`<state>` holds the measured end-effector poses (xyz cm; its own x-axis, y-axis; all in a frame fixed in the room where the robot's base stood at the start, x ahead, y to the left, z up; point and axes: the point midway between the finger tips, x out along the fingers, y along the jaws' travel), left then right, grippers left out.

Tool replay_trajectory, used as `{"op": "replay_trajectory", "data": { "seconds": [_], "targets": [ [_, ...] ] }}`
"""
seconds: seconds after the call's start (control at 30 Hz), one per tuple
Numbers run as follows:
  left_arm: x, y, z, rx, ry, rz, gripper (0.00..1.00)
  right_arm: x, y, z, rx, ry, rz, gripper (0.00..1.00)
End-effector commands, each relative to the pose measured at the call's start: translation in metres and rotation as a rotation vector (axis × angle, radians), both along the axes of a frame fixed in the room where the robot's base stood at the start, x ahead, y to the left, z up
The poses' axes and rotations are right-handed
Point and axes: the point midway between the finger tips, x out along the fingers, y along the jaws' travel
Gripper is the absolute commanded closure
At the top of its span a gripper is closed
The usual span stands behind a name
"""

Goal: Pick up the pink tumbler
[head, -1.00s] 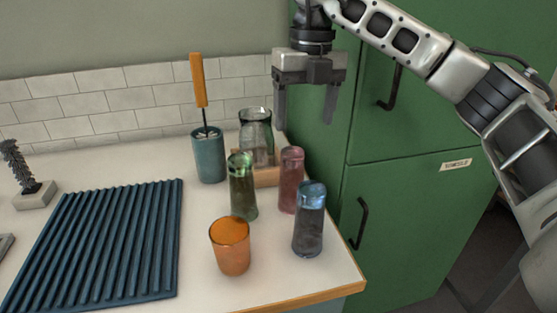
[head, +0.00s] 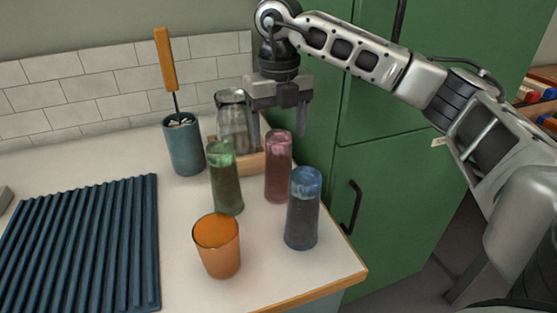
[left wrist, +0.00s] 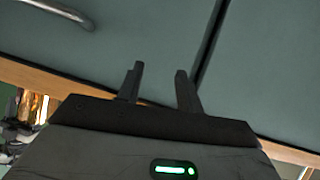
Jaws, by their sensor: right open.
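The pink tumbler (head: 278,172) stands upright on the white counter in the head view, between a green tumbler (head: 226,182) and a blue-topped dark tumbler (head: 302,212). My right gripper (head: 279,127) points down just above it, with its fingers open to either side of the tumbler's rim in the picture. Whether either finger touches the glass I cannot tell. My left gripper (left wrist: 160,85) shows only in the left wrist view, its two fingers apart with nothing between them.
An orange cup (head: 217,250) stands in front, near the counter edge. Behind are a teal crock (head: 185,150) with an orange-handled tool and a clear jar (head: 232,125) by a wooden tray. A ribbed blue mat (head: 85,245) lies left. Green cabinets (head: 385,190) stand right.

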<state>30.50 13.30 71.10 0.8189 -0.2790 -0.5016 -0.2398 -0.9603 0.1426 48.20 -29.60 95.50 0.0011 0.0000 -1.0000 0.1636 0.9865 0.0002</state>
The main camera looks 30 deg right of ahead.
Motion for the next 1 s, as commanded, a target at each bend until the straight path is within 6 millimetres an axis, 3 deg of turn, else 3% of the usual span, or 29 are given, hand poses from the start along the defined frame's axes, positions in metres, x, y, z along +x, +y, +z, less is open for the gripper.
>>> {"op": "replay_trajectory", "data": {
  "seconds": [0.3, 0.6, 0.63, 0.83, 1.0],
  "targets": [
    [0.001, 0.0, 0.0, 0.001, -0.002, -0.002, 0.64, 0.002, -0.002, -0.044, -0.001, 0.003, -0.001, 0.27],
    [0.001, 0.0, -0.001, 0.001, -0.002, -0.002, 0.64, 0.002, -0.001, -0.05, 0.0, 0.001, 0.0, 0.27],
    [0.001, 0.0, -0.001, 0.001, -0.002, -0.002, 0.64, 0.002, -0.001, -0.05, 0.0, 0.001, 0.0, 0.3],
    [0.001, 0.0, -0.001, 0.001, -0.001, -0.002, 0.64, 0.002, -0.001, -0.049, 0.0, 0.001, 0.0, 0.85],
    [0.001, 0.0, -0.001, 0.001, -0.001, -0.002, 0.64, 0.003, -0.001, -0.049, 0.0, -0.001, 0.0, 0.85]
  ]
}}
